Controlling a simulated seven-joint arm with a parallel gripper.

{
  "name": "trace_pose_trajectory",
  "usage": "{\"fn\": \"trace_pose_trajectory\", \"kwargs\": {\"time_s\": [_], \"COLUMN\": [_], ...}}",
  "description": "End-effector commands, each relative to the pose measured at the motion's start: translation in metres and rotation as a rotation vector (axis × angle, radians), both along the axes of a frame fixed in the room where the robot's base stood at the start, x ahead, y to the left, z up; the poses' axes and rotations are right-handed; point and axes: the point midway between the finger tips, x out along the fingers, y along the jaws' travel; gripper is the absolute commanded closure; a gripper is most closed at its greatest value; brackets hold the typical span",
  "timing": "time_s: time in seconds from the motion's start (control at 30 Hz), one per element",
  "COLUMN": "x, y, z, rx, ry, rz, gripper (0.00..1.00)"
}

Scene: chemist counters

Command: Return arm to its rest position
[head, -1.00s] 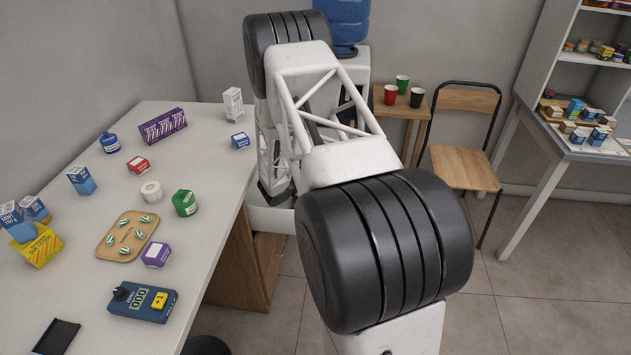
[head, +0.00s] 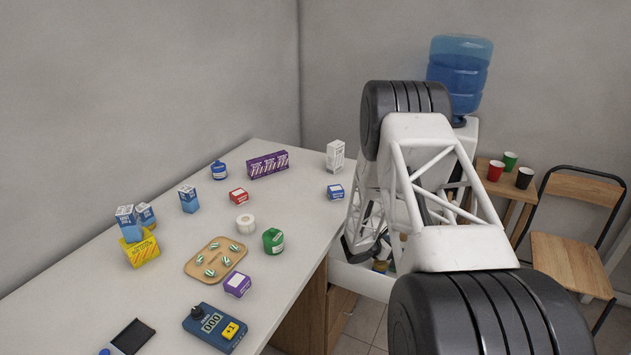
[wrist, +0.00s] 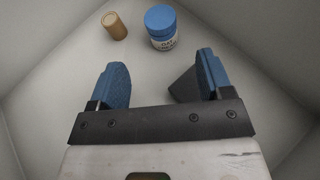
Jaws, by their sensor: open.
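My gripper (wrist: 160,75) shows in the wrist view with its two blue fingers spread apart and nothing between them. Beyond the fingertips lie a white bottle with a blue lid (wrist: 162,27) and a tan cylinder (wrist: 115,26), on the floor of a pale container (wrist: 70,65) with sloping walls. The bottle is apart from the fingers. In the head view my white and black arm reaches out at the right, and its links hide the gripper. A white bin (head: 362,281) is partly visible beside the arm, at the counter's right edge.
The counter (head: 110,285) at left holds a wooden tray (head: 193,268), a blue counter device (head: 215,328), a green jar (head: 273,241), a purple box (head: 238,284) and several other boxes. A water cooler (head: 460,75), a small table with cups (head: 510,160) and a chair (head: 570,265) stand behind the arm.

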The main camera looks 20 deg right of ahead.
Motion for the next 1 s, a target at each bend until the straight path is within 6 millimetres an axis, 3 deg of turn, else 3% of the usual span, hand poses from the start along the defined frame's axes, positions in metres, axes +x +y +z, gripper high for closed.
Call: {"fn": "trace_pose_trajectory", "kwargs": {"time_s": [0.17,0.37,0.6,1.0], "x": [0.0,-0.003,-0.015,-0.056], "y": [0.0,0.0,0.003,0.058], "z": [0.003,0.024,0.077,0.186], "rx": [0.001,0.008,0.031,0.154], "ry": [-0.004,-0.03,-0.097,-0.317], "rz": [-0.004,-0.031,-0.107,-0.326], "gripper": [0.27,0.27,0.27,0.27]}}
